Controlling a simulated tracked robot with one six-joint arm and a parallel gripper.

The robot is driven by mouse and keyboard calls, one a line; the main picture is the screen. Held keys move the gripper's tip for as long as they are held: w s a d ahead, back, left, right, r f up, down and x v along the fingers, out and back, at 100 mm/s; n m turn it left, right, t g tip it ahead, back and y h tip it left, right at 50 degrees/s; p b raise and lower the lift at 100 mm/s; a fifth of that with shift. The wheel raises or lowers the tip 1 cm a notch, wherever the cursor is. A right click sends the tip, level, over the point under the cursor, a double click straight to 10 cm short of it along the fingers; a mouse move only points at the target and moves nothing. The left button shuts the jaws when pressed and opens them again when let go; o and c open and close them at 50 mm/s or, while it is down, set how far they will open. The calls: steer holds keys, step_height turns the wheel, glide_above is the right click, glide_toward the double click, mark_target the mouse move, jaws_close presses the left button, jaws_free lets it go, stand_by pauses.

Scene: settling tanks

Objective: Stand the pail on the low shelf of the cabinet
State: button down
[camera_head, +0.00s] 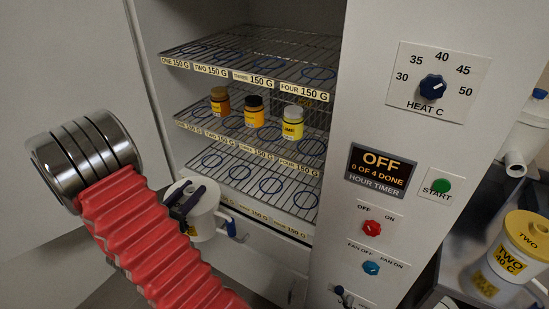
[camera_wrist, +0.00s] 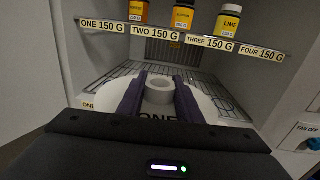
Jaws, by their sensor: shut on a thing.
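The pail (camera_head: 205,222) is white, with a lid, a blue part on its right side and a yellow label partly hidden by my arm. In the wrist view its white lid (camera_wrist: 209,103) is marked ONE. My gripper (camera_head: 186,198) is shut on the lid's round knob; its dark fingers (camera_wrist: 160,92) stand on both sides of the knob. The pail hangs about upright at the left front of the open cabinet (camera_head: 324,120), before the low wire shelf (camera_head: 255,178). The low shelf is empty, with blue rings on it.
The middle shelf (camera_head: 240,147) holds three small jars (camera_head: 255,111) above the low shelf. The top shelf (camera_head: 250,62) is empty. A control panel (camera_head: 390,180) is right of the opening. A pail marked TWO (camera_head: 520,250) stands at far right. The open door (camera_head: 70,80) is left.

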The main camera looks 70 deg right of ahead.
mark_target(208, 191)
steer(key=shift+m+g, duration=0.6)
steer(key=shift+g, duration=0.3)
steer(key=s+d, duration=0.1)
steer(key=s, duration=0.1)
steer(key=s+d+r, duration=0.1)
steer(key=d, duration=0.1)
steer(key=shift+s+d+r, duration=0.1)
steer(key=shift+s+r, duration=0.05)
steer(key=shift+s, duration=0.25)
